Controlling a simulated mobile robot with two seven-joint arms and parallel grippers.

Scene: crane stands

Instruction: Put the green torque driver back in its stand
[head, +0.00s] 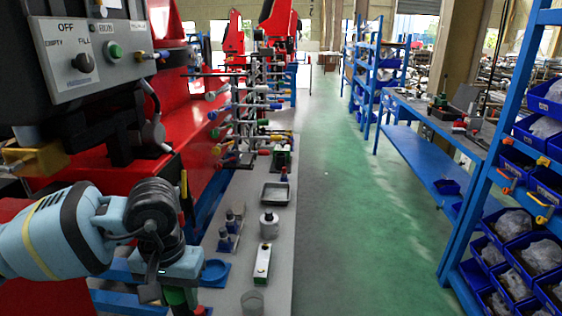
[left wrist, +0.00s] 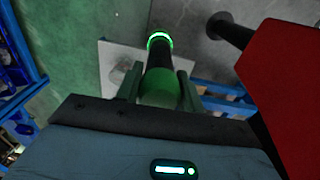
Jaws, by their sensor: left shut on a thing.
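My left gripper (head: 178,285) is low at the left of the head view, beside the left edge of the grey bench. It is shut on the green torque driver (head: 176,296), mostly hidden below the gripper. In the left wrist view the driver (left wrist: 161,86) has a green body, a black section and a glowing green ring at its far end, between the two fingers (left wrist: 163,92). A blue round holder (head: 215,270) sits on the bench just right of the gripper; I cannot tell whether it is the driver's stand. My right gripper is not in view.
The grey bench (head: 275,225) carries small bottles (head: 230,222), a round can (head: 269,226), a grey tray (head: 275,193), a white box (head: 262,262) and a tool rack (head: 255,110). A control panel (head: 95,55) overhangs at upper left. The green floor (head: 350,220) is clear.

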